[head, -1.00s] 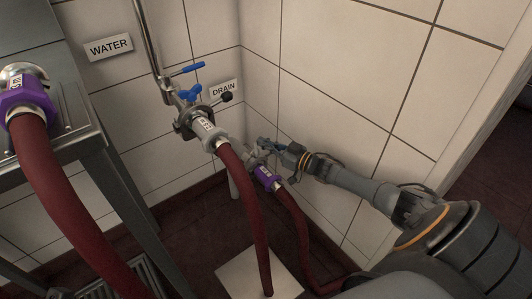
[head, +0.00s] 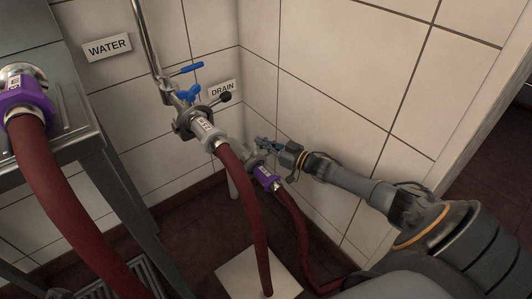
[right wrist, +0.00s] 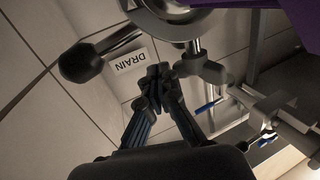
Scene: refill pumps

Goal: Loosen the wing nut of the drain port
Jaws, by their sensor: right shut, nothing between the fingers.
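The drain port (head: 251,160) is low in the corner, with a purple hose coupling (head: 264,178). In the right wrist view a metal flange (right wrist: 170,15) fills the top. A grey T-shaped piece on a stem, seemingly the wing nut (right wrist: 205,70), sits below the flange. My right gripper (head: 264,142) reaches in from the right, just above the coupling. In the right wrist view its fingertips (right wrist: 156,78) are together and empty, close to the left of the T-shaped piece; contact cannot be told. My left gripper is not in view.
A black knob on a lever (right wrist: 83,63) is left of my fingers in the wrist view. A hose connector with blue handles (head: 189,94) stands above the port. Dark red hoses (head: 247,205) hang in front. Tiled walls (head: 340,100) close the corner.

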